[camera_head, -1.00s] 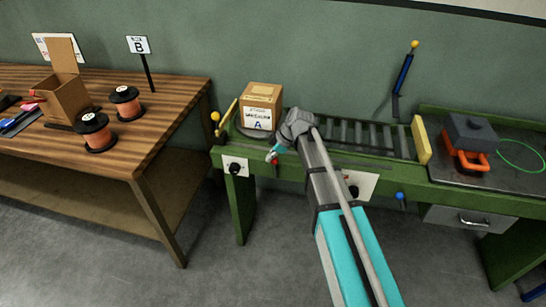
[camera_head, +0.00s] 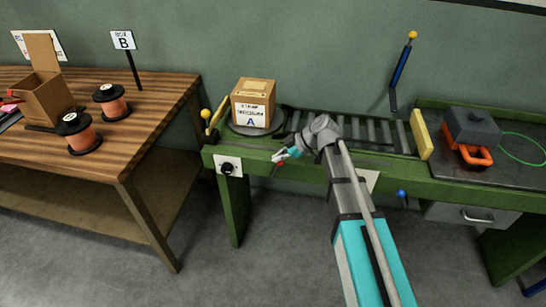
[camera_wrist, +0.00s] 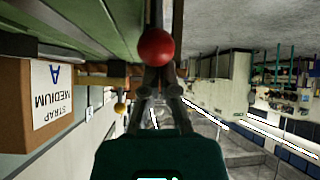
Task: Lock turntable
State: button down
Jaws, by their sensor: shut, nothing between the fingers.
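A cardboard box (camera_head: 253,103) labelled A stands upright on the dark round turntable (camera_head: 236,129) at the left end of the green bench. A red ball knob (camera_head: 280,163) shows at the bench's front edge, right beside my gripper (camera_head: 277,156). In the wrist view the red knob (camera_wrist: 155,47) is large and lies directly at the tips of my gripper (camera_wrist: 157,72). The fingers are closed together with nothing between them; whether they touch the knob I cannot tell. The box (camera_wrist: 38,105) also shows at the left of the wrist view.
A roller conveyor (camera_head: 370,133) runs right from the turntable to a yellow block (camera_head: 420,134). A black knob on a white panel (camera_head: 228,167), a yellow ball (camera_head: 205,113) and a blue ball (camera_head: 401,193) stick out nearby. The wooden table (camera_head: 150,125) with spools stands left; the floor between is clear.

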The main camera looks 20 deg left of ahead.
jog(key=shift+d+f, duration=0.3)
jog(key=shift+d, duration=0.5)
jog(key=s+a+r+p+v, duration=0.1)
jog(key=p+v, duration=0.6)
jog(key=v, duration=0.2)
jog(key=shift+r, duration=0.3)
dwell(0.6)
jog(key=shift+w+d, duration=0.1)
dwell(0.4)
